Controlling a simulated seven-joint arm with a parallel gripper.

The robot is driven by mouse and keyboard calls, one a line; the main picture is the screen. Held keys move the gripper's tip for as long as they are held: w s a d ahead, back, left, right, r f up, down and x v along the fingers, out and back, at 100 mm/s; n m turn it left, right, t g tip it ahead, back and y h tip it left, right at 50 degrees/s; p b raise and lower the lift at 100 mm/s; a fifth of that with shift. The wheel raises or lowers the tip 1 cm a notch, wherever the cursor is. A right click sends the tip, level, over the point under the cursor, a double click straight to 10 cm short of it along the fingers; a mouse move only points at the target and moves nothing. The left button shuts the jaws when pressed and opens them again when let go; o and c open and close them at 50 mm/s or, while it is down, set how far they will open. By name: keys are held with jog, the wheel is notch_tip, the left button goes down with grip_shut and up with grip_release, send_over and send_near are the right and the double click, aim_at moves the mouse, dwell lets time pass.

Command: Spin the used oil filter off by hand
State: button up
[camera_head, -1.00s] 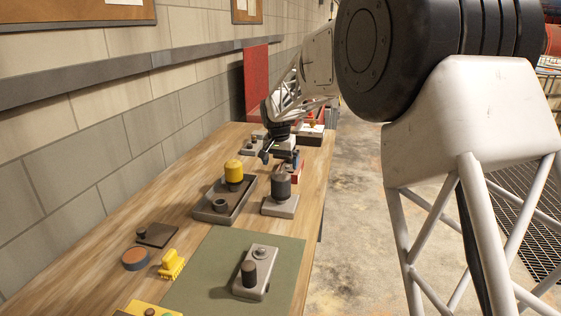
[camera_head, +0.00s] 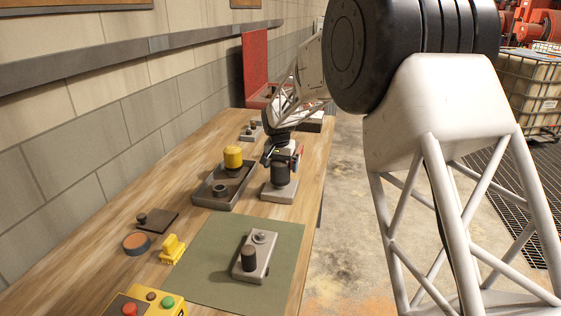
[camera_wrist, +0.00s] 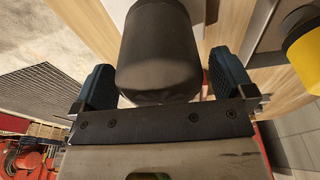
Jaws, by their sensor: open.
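The used oil filter (camera_head: 281,174), a dark cylinder, stands upright on a light grey block (camera_head: 278,196) near the bench's right edge. My gripper (camera_head: 281,155) is at the filter's upper part, which it partly hides. In the wrist view the filter (camera_wrist: 158,50) fills the space between the two dark blue finger pads of my gripper (camera_wrist: 160,82). The jaws are open, one pad on each side. A narrow gap shows at the right pad; whether the left pad touches is hard to tell.
A dark tray (camera_head: 203,202) with a yellow filter (camera_head: 233,157) and a dark ring stands just left of the block. Nearer are a green mat (camera_head: 211,266) with another grey block (camera_head: 257,262), a yellow brush (camera_head: 172,249) and a yellow button box (camera_head: 150,304).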

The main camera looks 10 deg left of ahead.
jog(key=shift+c, duration=0.2)
jog(key=c, duration=1.1)
jog(key=shift+n, duration=0.3)
jog(key=n, duration=0.4)
jog(key=shift+y, duration=0.4)
jog(key=n, duration=0.3)
jog(key=shift+s+n+g, duration=0.1)
jog(key=shift+n+g, duration=0.2)
jog(key=shift+n, duration=0.1)
jog(key=n, duration=0.4)
jog(key=shift+y, duration=0.4)
jog(key=shift+a+n+g, duration=0.15)
jog(key=shift+n+g, duration=0.35)
jog(key=shift+n, duration=1.9)
